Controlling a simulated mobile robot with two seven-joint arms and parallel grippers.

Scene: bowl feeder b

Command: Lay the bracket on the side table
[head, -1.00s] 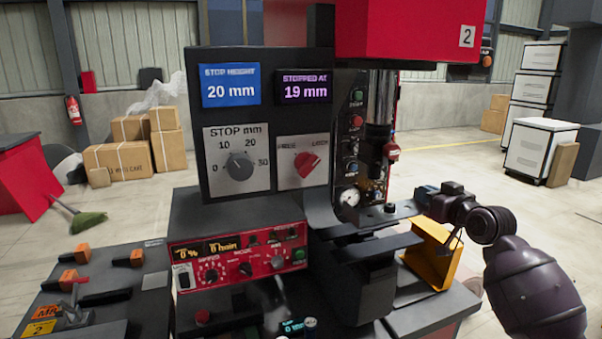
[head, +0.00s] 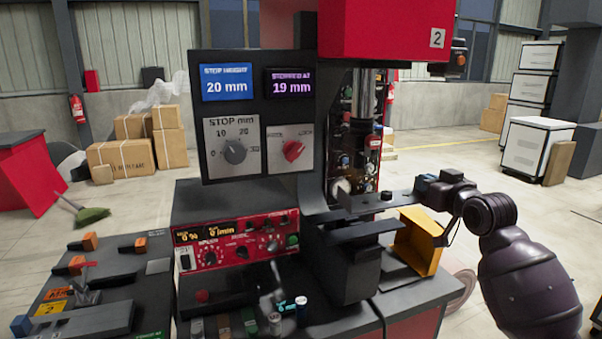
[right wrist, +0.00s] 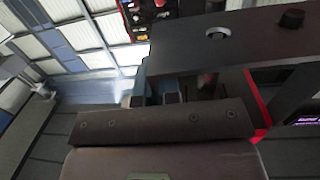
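The bracket (head: 370,204), a dark flat bar with a black knob, reaches right from in front of the press. My right gripper (head: 425,186), with blue fingertips, meets its right end and seems shut on it. In the right wrist view, the dark plate with a hole and knob (right wrist: 262,45) spans the upper right, beside the blue fingers (right wrist: 156,93). The grip itself is partly hidden. A dark tabletop with tools (head: 55,290) lies at lower left; I cannot tell whether it is the side table. My left gripper is not in view.
The red press head (head: 380,30) hangs above the bracket. A dark shelf (head: 362,233) juts out just below it. An orange tray (head: 415,245) stands below my right gripper. The red control panel (head: 235,242) and small bottles (head: 250,322) are nearer. Open floor lies right.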

